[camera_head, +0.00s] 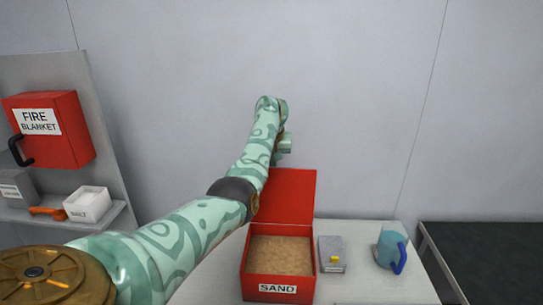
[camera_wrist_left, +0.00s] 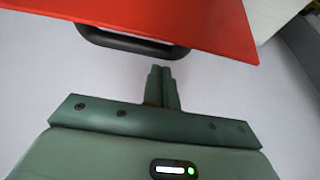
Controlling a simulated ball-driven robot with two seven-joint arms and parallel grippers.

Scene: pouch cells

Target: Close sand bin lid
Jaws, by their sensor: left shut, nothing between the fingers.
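The red sand bin (camera_head: 279,283), labelled SAND, stands on the pale table and is filled with tan sand. Its red lid (camera_head: 291,195) stands open, raised at the back of the bin. My left arm reaches over the bin's left side, and my left gripper (camera_head: 285,145) is up behind the lid's top edge, partly hidden by the arm. In the left wrist view the left gripper (camera_wrist_left: 161,72) is shut and empty. A red panel (camera_wrist_left: 190,18) with a black handle (camera_wrist_left: 130,42) lies just beyond its fingertips, apart from them. My right gripper is not in view.
A fire blanket box (camera_head: 50,128) hangs at the left, above a shelf with a white bin (camera_head: 87,203). A dark surface (camera_head: 485,260) lies at the right.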

